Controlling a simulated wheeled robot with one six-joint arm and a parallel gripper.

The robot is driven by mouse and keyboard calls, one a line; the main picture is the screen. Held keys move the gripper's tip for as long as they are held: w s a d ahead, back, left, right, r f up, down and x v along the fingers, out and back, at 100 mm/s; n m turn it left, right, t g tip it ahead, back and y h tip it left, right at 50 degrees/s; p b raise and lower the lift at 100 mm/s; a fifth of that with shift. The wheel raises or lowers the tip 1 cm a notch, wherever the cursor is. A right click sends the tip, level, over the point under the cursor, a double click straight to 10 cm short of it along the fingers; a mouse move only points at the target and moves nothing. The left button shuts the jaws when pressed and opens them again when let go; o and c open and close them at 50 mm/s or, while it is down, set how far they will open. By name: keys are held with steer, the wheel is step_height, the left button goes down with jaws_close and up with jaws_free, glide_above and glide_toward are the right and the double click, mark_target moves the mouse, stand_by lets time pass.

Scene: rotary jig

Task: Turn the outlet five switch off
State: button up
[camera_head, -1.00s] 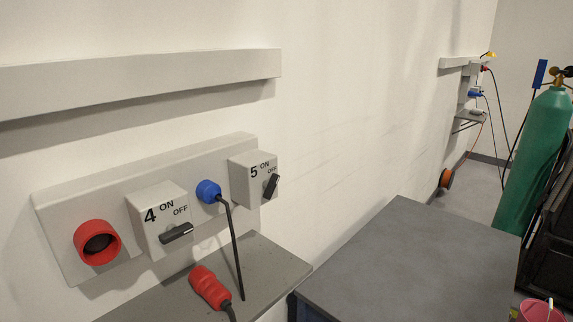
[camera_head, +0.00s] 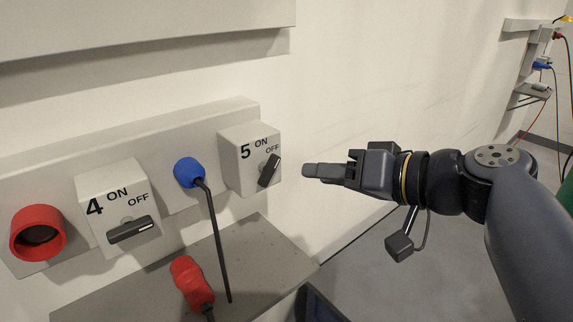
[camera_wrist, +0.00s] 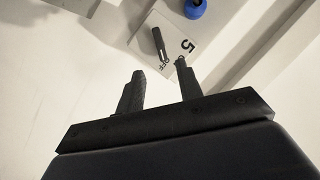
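The outlet five switch is a pale box (camera_head: 243,162) marked 5, ON and OFF. Its black handle (camera_head: 269,170) stands steeply, leaning with its top to the right. In the wrist view, the box (camera_wrist: 178,48) is at top centre, with the black handle (camera_wrist: 159,43) ahead of and between the finger lines. My gripper (camera_head: 308,170) is to the right of the handle, pointing left at it, with a clear gap. In the wrist view, its two fingers (camera_wrist: 160,67) are apart with nothing between them.
The switch marked 4 (camera_head: 115,190) has its handle lying nearly level. A blue plug (camera_head: 188,172) with a hanging black cable is just left of switch five. A red socket (camera_head: 38,232) is far left. A red connector (camera_head: 190,280) lies on the grey shelf (camera_head: 262,256) below.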

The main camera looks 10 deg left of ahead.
mark_target(273, 172)
steer(key=p+x, duration=0.2)
steer(key=x, duration=0.8)
steer(key=shift+a+f+p, duration=0.15)
steer(key=shift+a+p, duration=0.1)
steer(key=shift+p, duration=0.1)
jaws_close()
